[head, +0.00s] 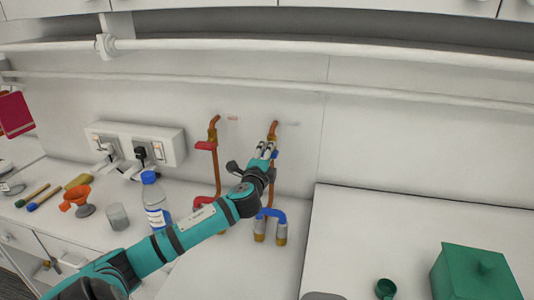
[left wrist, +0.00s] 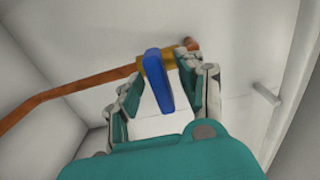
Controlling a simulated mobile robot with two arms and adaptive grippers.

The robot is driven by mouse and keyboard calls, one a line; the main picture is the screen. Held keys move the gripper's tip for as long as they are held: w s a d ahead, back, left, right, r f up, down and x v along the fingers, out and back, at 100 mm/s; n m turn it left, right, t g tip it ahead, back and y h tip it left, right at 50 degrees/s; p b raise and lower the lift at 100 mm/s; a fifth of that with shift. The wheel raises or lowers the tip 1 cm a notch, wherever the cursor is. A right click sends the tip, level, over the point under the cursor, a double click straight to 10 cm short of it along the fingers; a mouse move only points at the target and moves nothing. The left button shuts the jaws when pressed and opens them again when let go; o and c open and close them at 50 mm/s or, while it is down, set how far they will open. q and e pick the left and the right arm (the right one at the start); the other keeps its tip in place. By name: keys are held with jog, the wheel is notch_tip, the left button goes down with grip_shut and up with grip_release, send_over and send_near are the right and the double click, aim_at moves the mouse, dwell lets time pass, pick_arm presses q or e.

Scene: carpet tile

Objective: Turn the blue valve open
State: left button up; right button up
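The blue valve handle (left wrist: 157,80) is a flat blue lever on a brass valve body (left wrist: 180,62) of a copper pipe. In the left wrist view it lies between the two fingers of my left gripper (left wrist: 168,88), with visible gaps on both sides. The gripper looks open around it, not closed on it. In the head view my left gripper (head: 264,150) is at the right copper pipe (head: 272,130), by the wall, and a bit of blue handle (head: 275,154) shows beside the fingertips. The gripper and arm hide part of the pipe. My right gripper is not in view.
A red valve handle (head: 205,146) sits on the copper pipe to the left. Below are a blue pipe bend (head: 270,214) and a water bottle (head: 154,200). A power strip (head: 140,142) is on the wall. A green box (head: 472,273) stands on the right counter.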

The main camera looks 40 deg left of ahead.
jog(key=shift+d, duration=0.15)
pick_arm(q)
grip_shut()
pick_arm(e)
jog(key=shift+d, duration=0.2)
